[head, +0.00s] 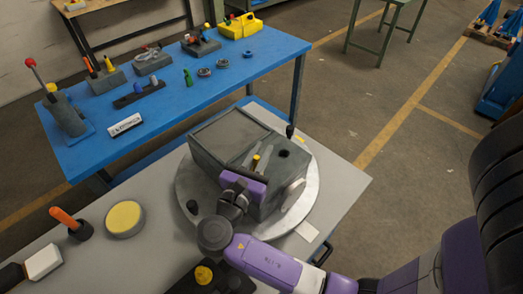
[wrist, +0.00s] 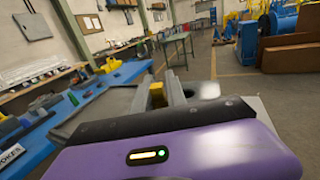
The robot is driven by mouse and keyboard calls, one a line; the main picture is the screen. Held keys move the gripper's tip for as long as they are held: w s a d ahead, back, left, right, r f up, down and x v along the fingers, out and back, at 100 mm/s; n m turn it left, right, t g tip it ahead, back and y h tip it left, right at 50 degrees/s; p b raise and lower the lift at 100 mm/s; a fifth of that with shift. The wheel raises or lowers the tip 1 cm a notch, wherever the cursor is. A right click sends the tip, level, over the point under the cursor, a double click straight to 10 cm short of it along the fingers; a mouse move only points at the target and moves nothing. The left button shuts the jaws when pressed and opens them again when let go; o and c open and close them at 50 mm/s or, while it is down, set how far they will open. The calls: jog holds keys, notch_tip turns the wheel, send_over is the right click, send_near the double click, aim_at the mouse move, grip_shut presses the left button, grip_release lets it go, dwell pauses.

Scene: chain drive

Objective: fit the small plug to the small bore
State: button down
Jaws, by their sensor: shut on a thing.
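My gripper (head: 257,159) is above the top of the grey housing (head: 222,138), its two grey fingers shut on a small yellow plug (head: 255,164). The plug also shows between the fingers in the wrist view (wrist: 157,95); its lower end is hidden. A dark round bore (head: 284,153) is in the housing top, to the right of the plug and apart from it. I cannot tell the plug's height above the housing. My purple gripper body hides the housing's near left part and fills the lower wrist view.
The housing stands on a round pale turntable (head: 187,180) on a grey bench (head: 345,185). A dark upright part (head: 290,131) stands by the housing's far right corner. A yellow-topped disc (head: 125,217) and an orange-handled tool (head: 66,220) stand at left. A blue table (head: 215,105) lies behind.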

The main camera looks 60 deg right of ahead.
aim_at(255, 167)
jog(key=shift+f, duration=0.6)
jog(key=c, duration=1.3)
grip_release()
jog(key=a, duration=0.2)
jog(key=a+b, duration=0.1)
jog(key=a, duration=0.2)
jog(key=a+b, duration=0.1)
jog(key=a, duration=0.1)
jog(key=shift+s+a, duration=0.4)
